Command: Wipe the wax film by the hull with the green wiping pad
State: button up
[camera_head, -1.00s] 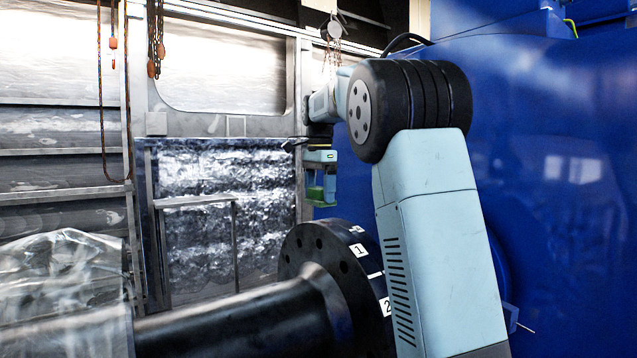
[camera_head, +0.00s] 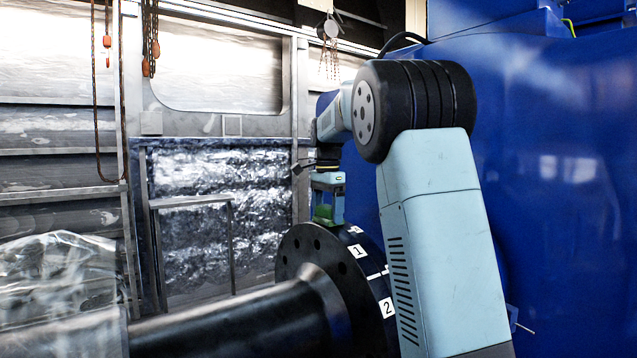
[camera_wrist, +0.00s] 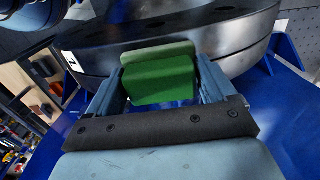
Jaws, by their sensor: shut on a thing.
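My gripper (camera_head: 328,202) points down just above the rim of the dark flange (camera_head: 307,250), with the green wiping pad (camera_head: 323,214) between its fingers. In the wrist view the green pad (camera_wrist: 160,78) sits between both fingers of my gripper (camera_wrist: 160,85), with a paler green layer at its far edge. The dark round flange (camera_wrist: 215,35) lies close beyond the pad; I cannot tell whether they touch. No wax film can be made out clearly in either view.
A thick dark shaft (camera_head: 230,320) runs from the flange to the lower left. A large blue wall (camera_head: 560,200) stands at right. Clear plastic sheeting (camera_head: 60,280) is at lower left. Chains (camera_head: 151,40) hang at the upper left. A metal rail frame (camera_head: 192,203) stands behind.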

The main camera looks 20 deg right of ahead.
jog(key=shift+w+d, duration=0.1)
jog(key=shift+d, duration=0.25)
jog(key=shift+a, duration=0.2)
jog(key=shift+s+a, duration=0.3)
jog(key=shift+a, duration=0.2)
jog(key=shift+s+a, duration=0.3)
jog(key=shift+a, duration=0.6)
jog(key=shift+d, duration=0.25)
jog(key=shift+w+d, duration=0.5)
jog(key=shift+d, duration=0.3)
jog(key=shift+w+d, duration=0.15)
jog(key=shift+d, duration=0.35)
jog(key=shift+a, duration=0.25)
jog(key=shift+s+a, duration=0.15)
jog(key=shift+a, duration=0.3)
jog(key=shift+s, duration=0.1)
jog(key=shift+s+a, duration=0.3)
jog(key=shift+a, duration=0.65)
jog(key=shift+a+r, duration=0.15)
jog(key=shift+r, duration=0.05)
notch_tip(320, 180, up, 8)
jog(key=shift+f, duration=0.15)
